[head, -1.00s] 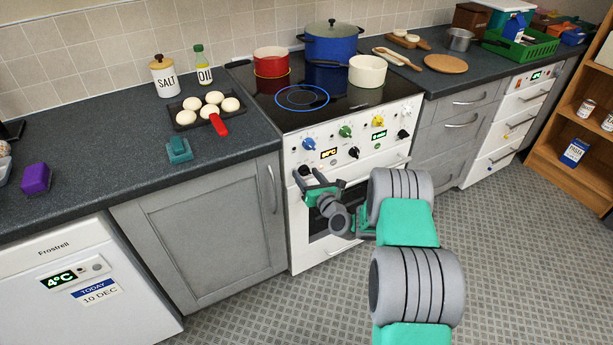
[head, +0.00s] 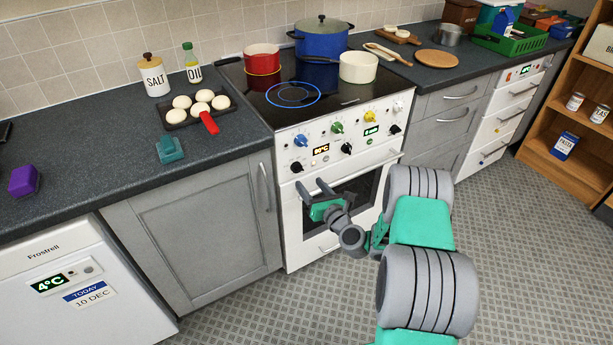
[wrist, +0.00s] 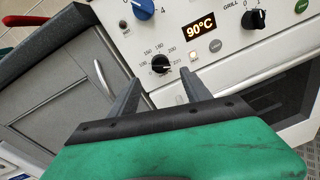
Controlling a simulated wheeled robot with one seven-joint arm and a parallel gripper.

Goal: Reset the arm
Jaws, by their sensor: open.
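My gripper (head: 311,188) is open and empty in front of the white cooker (head: 345,140), a little below its knob panel. In the wrist view its two fingers (wrist: 158,88) stand apart with nothing between them. They point at the cooker front near a black temperature knob (wrist: 160,64), with the 90°C display (wrist: 201,31) above right. I cannot tell whether a fingertip touches the cooker. My arm reaches in from the lower right of the head view, over the floor.
A tray of white rolls (head: 197,108) with a red handle lies on the counter left of the hob. A red pot (head: 262,60), blue pot (head: 322,40) and cream pan (head: 358,68) stand on the hob. The patterned floor (head: 250,315) is clear.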

